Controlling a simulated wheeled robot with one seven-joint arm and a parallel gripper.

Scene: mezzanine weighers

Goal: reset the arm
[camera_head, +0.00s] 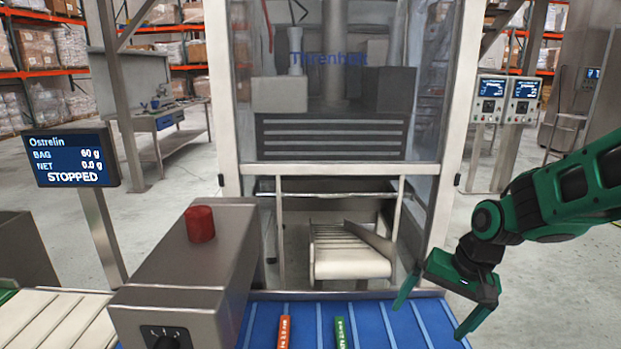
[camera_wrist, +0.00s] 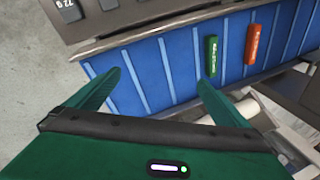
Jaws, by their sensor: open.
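My green arm comes in from the right in the head view. My gripper (camera_head: 432,318) is open and empty above the right part of the blue slatted belt (camera_head: 372,322). In the wrist view my gripper (camera_wrist: 158,88) shows two spread green fingers over the same belt (camera_wrist: 150,75), with nothing between them. A red-orange packet (camera_head: 284,334) and a green packet (camera_head: 341,333) lie on the belt, left of my gripper. The wrist view also shows the green packet (camera_wrist: 211,56) close to one fingertip, and the red-orange packet (camera_wrist: 252,44) beyond it.
A framed machine with clear panels (camera_head: 350,172) stands behind the belt, with a white chute (camera_head: 350,258) low inside. A steel box with a red button (camera_head: 200,224) stands left. A display (camera_head: 71,159) reads STOPPED. Two control boxes (camera_head: 506,100) hang at the right.

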